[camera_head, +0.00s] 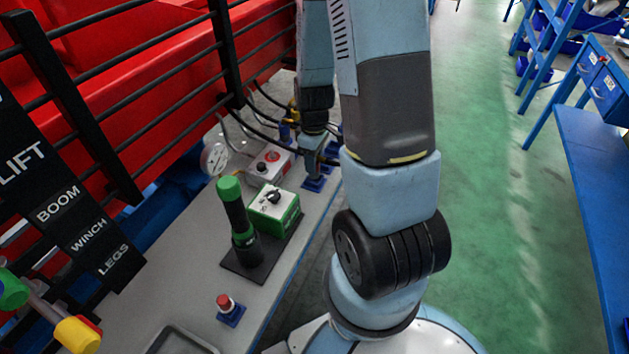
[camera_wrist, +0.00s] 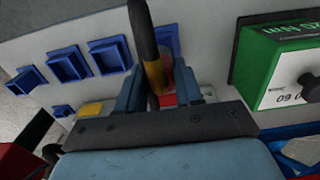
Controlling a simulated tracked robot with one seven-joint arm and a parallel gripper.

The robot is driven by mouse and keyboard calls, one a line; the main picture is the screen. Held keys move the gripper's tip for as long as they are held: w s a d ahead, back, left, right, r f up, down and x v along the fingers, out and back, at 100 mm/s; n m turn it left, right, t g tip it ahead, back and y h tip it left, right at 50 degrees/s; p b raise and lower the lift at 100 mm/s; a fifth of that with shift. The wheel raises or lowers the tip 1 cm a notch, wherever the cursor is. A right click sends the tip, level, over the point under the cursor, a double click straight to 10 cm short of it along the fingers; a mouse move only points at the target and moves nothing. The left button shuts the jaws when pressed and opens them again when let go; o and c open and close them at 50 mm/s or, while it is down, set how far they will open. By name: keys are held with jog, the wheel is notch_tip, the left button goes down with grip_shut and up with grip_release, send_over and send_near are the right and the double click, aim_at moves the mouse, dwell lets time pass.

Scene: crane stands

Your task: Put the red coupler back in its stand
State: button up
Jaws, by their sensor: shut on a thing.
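My gripper (camera_wrist: 160,92) is shut on the red coupler (camera_wrist: 167,99), of which only a small red patch shows between the fingers. A dark hose with an orange-yellow end (camera_wrist: 155,74) rises in front of it and hides part of it. A blue square stand (camera_wrist: 166,40) shows just beyond the fingers, partly behind the hose. In the head view my gripper (camera_head: 313,150) is by blue stands (camera_head: 314,184) at the bench's right edge, and the coupler cannot be made out there. I cannot tell whether the coupler touches a stand.
More blue stands (camera_wrist: 68,64) lie to the left in the wrist view. A green box (camera_wrist: 270,65) with a black knob is at right. A green-topped black lever (camera_head: 236,215), a gauge (camera_head: 214,158) and a red-capped piece on a blue base (camera_head: 229,309) stand on the bench.

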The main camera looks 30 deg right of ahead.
jog(key=shift+f, duration=0.2)
jog(key=shift+f, duration=1.25)
jog(key=o, duration=1.2)
jog(key=shift+r, duration=0.1)
jog(key=shift+r, duration=2.45)
jog(key=shift+r, duration=0.1)
notch_tip(320, 180, up, 14)
jog(key=s+a+r+m+t, duration=0.2)
jog(key=s+a+r+m, duration=0.1)
jog(key=s+r, duration=0.4)
jog(key=s+a+r+m+t, duration=0.3)
jog(key=s+r, duration=0.3)
jog(key=r, duration=0.4)
jog(key=shift+s+a+r+m+t, duration=0.2)
jog(key=shift+s+r+m+t, duration=0.15)
jog(key=shift+m, duration=0.45)
